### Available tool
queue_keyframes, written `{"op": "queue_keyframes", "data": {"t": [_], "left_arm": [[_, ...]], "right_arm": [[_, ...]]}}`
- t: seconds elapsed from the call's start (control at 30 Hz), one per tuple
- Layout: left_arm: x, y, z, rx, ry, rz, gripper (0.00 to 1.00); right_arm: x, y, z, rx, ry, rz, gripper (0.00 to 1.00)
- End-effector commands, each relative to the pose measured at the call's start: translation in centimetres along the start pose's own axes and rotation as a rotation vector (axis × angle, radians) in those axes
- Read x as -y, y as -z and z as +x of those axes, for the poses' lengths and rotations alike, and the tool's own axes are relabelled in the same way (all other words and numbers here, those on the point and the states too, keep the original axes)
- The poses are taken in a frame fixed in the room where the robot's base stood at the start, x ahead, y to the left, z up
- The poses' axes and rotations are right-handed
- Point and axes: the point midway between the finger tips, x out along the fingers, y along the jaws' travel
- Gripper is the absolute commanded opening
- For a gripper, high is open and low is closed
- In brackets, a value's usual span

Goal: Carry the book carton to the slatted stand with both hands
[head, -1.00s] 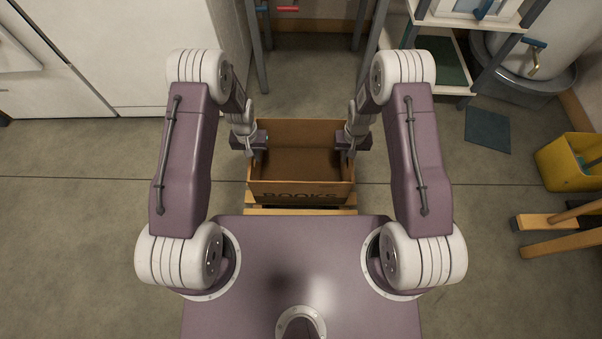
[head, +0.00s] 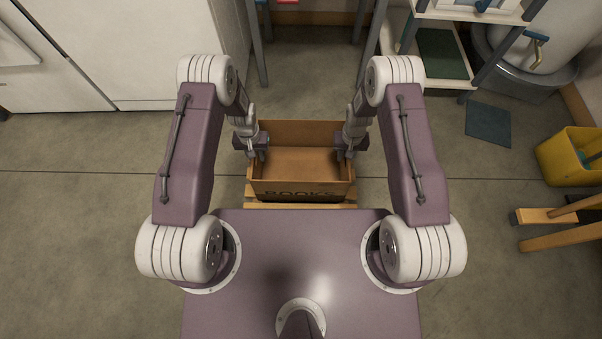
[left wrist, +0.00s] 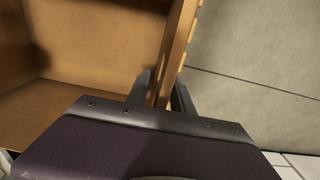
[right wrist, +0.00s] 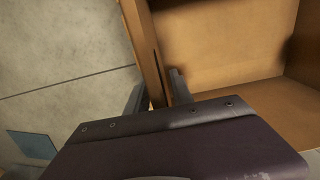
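The book carton (head: 302,190) is an open-topped brown box marked BOOKS, empty inside. It is in front of my body in the head view, over the slatted stand (head: 300,205), whose pale wooden slats show below its near edge. I cannot tell whether the carton touches the slats. My left gripper (head: 262,153) is at the left wall, one finger on each side of it; this wall (left wrist: 178,50) shows in the left wrist view. My right gripper (head: 342,153) straddles the right wall (right wrist: 143,40) likewise. Both appear shut on the walls.
A white cabinet (head: 150,50) stands at the back left. At the back right are a shelf unit (head: 470,12) and a grey tub (head: 525,80). A yellow bucket (head: 570,160) and wooden legs (head: 565,232) are at the right. The floor on both sides is mostly clear.

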Motion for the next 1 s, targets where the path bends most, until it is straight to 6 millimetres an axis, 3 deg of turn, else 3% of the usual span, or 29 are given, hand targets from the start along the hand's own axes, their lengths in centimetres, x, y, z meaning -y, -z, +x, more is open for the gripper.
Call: {"op": "queue_keyframes", "data": {"t": [0.53, 1.0], "left_arm": [[0.0, 0.0, -0.4, 0.000, 0.000, 0.000, 0.31], [0.0, 0.1, -10.7, -0.003, 0.000, 0.000, 0.31]], "right_arm": [[0.0, -0.1, 0.0, 0.001, 0.000, 0.000, 0.31], [0.0, -0.1, 0.0, 0.001, 0.000, 0.000, 0.31]]}}
